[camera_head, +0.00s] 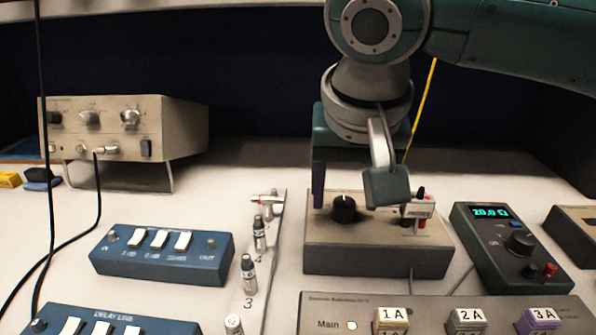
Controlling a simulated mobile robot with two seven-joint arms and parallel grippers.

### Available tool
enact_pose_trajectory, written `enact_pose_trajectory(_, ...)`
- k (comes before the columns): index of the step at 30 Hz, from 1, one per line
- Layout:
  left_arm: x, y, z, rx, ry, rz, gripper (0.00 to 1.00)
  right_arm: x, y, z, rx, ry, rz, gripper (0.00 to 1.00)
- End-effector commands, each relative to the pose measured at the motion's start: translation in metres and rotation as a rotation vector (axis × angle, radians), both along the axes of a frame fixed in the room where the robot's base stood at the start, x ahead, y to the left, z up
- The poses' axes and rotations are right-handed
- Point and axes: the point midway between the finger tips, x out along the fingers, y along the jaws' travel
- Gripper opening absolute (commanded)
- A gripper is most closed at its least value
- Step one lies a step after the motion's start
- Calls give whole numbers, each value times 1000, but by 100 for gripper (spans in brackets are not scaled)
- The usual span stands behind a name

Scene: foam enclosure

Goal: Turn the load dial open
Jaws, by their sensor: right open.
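A teal box (495,275) at the right has a lit display reading about 20.0 Ω and a black dial (519,242) below it. Left of it, a beige-topped grey box (358,259) bears a black knob (344,209) with a pale mark, and red and black terminals at its right end. My right gripper (352,192) points down over this grey box. Its fingers are apart, one on each side of the black knob in the picture; I cannot tell whether they touch it. Part of the box top is hidden behind the fingers. My left gripper is not in view.
A blue switch box (165,262) and a beige instrument (120,128) stand at the left. A rail with several small connectors (248,275) runs beside the grey box. A panel with labelled buttons (440,307) lies in front. A yellow cable (420,110) hangs behind my arm.

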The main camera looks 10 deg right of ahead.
Motion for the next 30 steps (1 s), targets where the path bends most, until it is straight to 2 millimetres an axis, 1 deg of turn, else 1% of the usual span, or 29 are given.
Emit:
enact_pose_trajectory(3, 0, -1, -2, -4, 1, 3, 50, 2, -1, -6, 0, -1, 0, 66)
enact_pose_trajectory(10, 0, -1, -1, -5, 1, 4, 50, 3, -1, -7, 0, -1, 1, 66)
enact_pose_trajectory(11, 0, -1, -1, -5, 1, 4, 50, 3, -1, -7, 0, -1, 1, 65)
enact_pose_trajectory(27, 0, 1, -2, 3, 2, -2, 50, 3, -1, -6, -1, -1, 1, 4)
enact_pose_trajectory(28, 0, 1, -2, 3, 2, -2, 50, 3, -1, -6, 0, 0, 1, 1)
enact_pose_trajectory(30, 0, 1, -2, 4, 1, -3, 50, 3, -1, -6, -1, -1, 1, 0)
